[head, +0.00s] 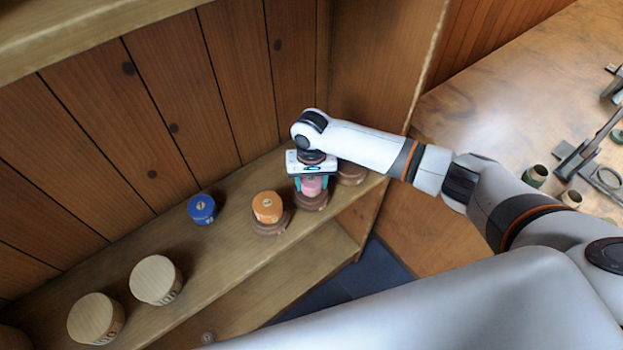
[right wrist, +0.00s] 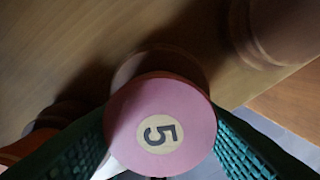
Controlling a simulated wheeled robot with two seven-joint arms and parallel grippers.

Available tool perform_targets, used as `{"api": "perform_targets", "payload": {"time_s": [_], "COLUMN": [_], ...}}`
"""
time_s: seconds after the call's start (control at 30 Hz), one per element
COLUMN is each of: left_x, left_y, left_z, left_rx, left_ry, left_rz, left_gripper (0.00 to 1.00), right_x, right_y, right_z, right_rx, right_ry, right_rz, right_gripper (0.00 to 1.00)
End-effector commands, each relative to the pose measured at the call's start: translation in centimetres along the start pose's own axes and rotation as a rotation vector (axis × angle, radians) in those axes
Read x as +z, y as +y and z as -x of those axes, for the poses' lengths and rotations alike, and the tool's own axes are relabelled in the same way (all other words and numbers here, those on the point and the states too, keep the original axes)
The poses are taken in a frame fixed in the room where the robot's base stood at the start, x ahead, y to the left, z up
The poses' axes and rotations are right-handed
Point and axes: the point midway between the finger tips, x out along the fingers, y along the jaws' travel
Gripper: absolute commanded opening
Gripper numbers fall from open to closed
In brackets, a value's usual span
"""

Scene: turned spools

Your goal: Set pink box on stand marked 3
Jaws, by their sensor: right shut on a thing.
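The pink box (head: 313,186) is a small round box; its top, marked 5, faces the camera in the right wrist view (right wrist: 162,125). My right gripper (head: 311,184) is shut on it, with teal finger pads on both sides. The box is at a round dark-brown stand (head: 312,203), which also shows behind it in the right wrist view (right wrist: 160,62). I cannot tell whether it touches the stand. Another brown stand (head: 352,174) is to the right, partly behind my arm. No stand's number can be read. My left gripper is not in view.
An orange box (head: 268,206) sits on a brown stand (head: 271,228) left of my right gripper. A blue box (head: 202,209) and two pale wooden round boxes (head: 156,280) (head: 96,318) stand further left on the shelf (head: 215,260). A plank wall closes the back.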

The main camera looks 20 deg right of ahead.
Motion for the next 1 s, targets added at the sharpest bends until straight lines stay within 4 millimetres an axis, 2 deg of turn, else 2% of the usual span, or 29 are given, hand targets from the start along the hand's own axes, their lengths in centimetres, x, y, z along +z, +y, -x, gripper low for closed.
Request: {"api": "perform_targets", "payload": {"time_s": [0.23, 0.27, 0.37, 0.63, 0.77, 0.87, 1.0], "left_x": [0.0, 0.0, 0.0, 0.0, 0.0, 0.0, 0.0], "left_y": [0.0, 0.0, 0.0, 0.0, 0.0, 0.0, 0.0], "left_z": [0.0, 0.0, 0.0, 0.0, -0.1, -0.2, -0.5], "left_rx": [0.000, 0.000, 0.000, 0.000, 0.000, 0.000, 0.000], "left_ry": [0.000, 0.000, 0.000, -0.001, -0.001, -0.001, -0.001], "left_rz": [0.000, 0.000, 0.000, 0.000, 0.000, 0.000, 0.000], "left_gripper": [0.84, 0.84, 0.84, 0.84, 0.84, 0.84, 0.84], "right_x": [0.0, 0.0, 0.0, 0.0, 0.1, 0.1, 0.1], "right_y": [0.0, 0.0, 0.0, 0.0, 0.0, 0.0, 0.1], "right_z": [-0.2, -0.2, -0.2, -0.1, 0.6, 2.1, 5.1], "right_rx": [0.000, 0.000, 0.000, 0.000, 0.002, 0.002, 0.004], "right_ry": [0.000, 0.000, 0.000, -0.001, -0.002, -0.003, -0.004], "right_rz": [-0.001, -0.001, 0.000, 0.000, 0.000, 0.000, 0.001], "right_gripper": [0.28, 0.55, 0.71, 0.72, 0.72, 0.72, 0.72]}}
